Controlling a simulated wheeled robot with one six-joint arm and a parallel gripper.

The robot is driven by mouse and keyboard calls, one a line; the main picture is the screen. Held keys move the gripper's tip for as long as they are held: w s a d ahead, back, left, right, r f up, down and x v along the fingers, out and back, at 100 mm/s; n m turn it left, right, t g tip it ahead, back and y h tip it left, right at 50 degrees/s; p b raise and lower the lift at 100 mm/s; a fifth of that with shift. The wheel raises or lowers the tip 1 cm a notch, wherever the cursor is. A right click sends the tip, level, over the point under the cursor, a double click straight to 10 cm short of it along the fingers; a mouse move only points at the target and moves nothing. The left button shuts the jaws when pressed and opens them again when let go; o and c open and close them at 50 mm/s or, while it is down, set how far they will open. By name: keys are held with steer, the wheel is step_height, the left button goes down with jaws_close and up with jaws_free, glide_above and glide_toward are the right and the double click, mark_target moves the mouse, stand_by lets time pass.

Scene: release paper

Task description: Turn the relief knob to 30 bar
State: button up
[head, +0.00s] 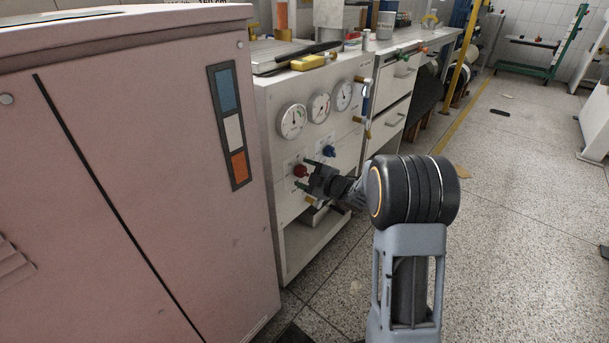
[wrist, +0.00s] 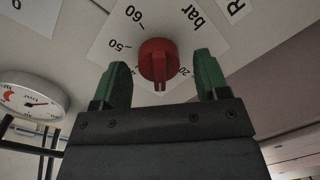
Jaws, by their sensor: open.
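The red relief knob (wrist: 158,58) sits on a white scale plate (wrist: 108,44) in the wrist view. The marks 50, 60, 20 and "bar" are readable around it. Its ridge points down in that view, toward the gap between my fingers; the mark there cannot be read. My gripper (wrist: 160,85) is open, with one green finger on each side of the knob's lower part and visible gaps to it. In the head view the red knob (head: 301,171) is on the panel's lower part, just beyond my gripper (head: 307,174).
A blue knob (head: 329,151) sits up and right of the red one. Three round gauges (head: 319,107) are above. A pink cabinet (head: 130,180) stands close on the left.

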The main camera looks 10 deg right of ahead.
steer(key=p+v, duration=0.3)
steer(key=v, duration=1.1)
steer(key=shift+p, duration=0.4)
steer(key=shift+w, duration=0.1)
